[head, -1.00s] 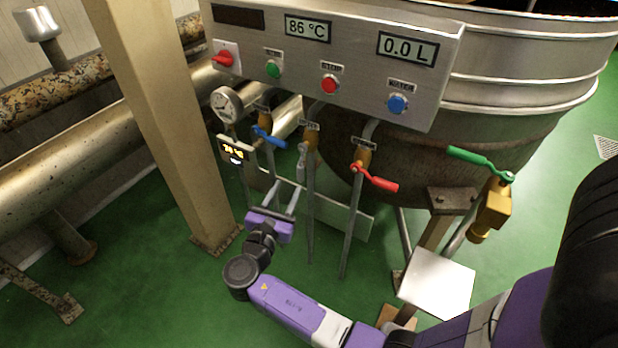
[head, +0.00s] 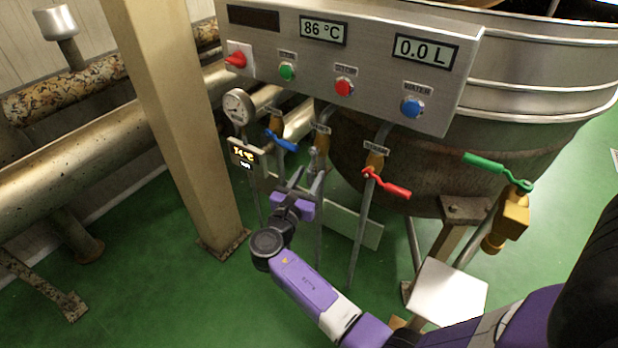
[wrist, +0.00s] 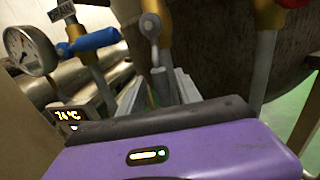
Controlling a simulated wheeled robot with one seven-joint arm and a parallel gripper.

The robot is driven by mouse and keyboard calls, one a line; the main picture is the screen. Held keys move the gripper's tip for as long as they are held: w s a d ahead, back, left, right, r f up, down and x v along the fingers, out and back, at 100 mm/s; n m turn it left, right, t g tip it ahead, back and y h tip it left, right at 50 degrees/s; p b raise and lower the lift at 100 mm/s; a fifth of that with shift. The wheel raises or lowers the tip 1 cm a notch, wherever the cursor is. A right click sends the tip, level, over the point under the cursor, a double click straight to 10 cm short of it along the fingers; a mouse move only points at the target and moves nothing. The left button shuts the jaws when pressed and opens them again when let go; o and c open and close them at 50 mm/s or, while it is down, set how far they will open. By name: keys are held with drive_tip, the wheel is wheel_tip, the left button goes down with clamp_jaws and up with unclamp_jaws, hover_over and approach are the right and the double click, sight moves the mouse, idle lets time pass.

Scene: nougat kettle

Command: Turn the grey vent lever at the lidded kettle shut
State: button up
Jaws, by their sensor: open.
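The grey vent lever (head: 313,160) sits on the middle brass valve below the control panel and hangs down along its pipe. In the wrist view the grey lever (wrist: 155,52) has a round end on top and points down toward the space between my fingers. My gripper (head: 307,182) is open, just below and in front of the lever, with its fingers pointing up at it. In the wrist view my gripper (wrist: 160,92) partly hides the lever's lower end; I cannot tell whether they touch. The kettle (head: 400,175) stands behind.
A blue lever (head: 283,140) is close on the left and a red lever (head: 388,184) on the right. A gauge (head: 238,105) and small display (head: 243,155) sit left. The panel (head: 345,60) overhangs above. A beige post (head: 170,120) stands left.

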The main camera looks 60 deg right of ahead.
clamp_jaws()
drive_tip(key=shift+w+a, duration=0.15)
idle(1.2)
